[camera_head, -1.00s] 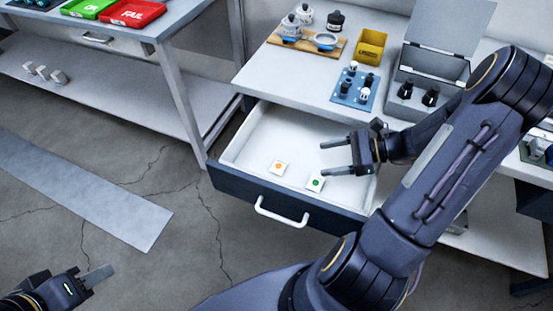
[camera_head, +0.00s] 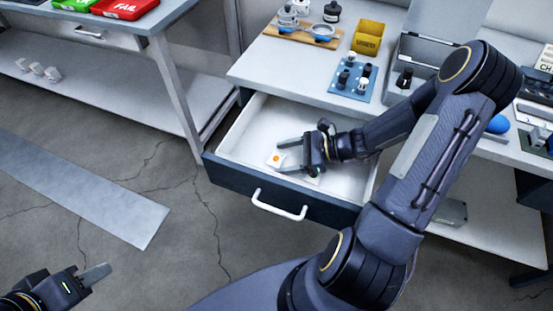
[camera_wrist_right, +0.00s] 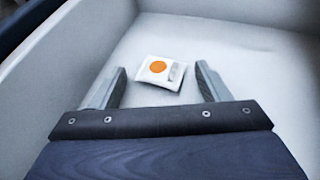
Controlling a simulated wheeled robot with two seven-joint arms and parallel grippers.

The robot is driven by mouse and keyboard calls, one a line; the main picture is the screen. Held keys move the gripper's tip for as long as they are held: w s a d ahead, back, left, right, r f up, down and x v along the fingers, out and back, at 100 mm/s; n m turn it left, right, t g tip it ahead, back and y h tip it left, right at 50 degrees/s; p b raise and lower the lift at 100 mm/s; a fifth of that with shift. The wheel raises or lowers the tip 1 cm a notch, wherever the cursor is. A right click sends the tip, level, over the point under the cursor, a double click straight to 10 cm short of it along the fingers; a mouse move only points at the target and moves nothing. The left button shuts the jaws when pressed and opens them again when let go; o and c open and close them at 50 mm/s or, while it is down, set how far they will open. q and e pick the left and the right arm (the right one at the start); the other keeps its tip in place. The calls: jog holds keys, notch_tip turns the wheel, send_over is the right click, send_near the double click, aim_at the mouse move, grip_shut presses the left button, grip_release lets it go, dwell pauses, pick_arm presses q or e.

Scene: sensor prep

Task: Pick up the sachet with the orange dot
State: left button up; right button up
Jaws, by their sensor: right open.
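The sachet with the orange dot (camera_head: 275,160) is a small white square packet lying in the open drawer (camera_head: 254,128). In the right wrist view the sachet (camera_wrist_right: 160,71) lies just beyond and between the fingertips, with clear gaps on both sides. My right gripper (camera_head: 280,156) is open and empty, low inside the drawer, its fingers pointing left toward the sachet. The green-dot sachet is mostly hidden beneath my right gripper in the head view. My left gripper (camera_head: 98,276) is at the lower left over the floor, far from the drawer; its jaw opening is unclear.
The drawer's front with its white handle (camera_head: 279,205) and its side walls surround my right gripper. Above it, the tabletop holds a blue mat (camera_head: 352,83) with several knobs, a yellow bin (camera_head: 369,38) and an open grey box (camera_head: 425,52). The drawer's left floor is clear.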

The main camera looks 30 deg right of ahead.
jog(key=c, duration=1.1)
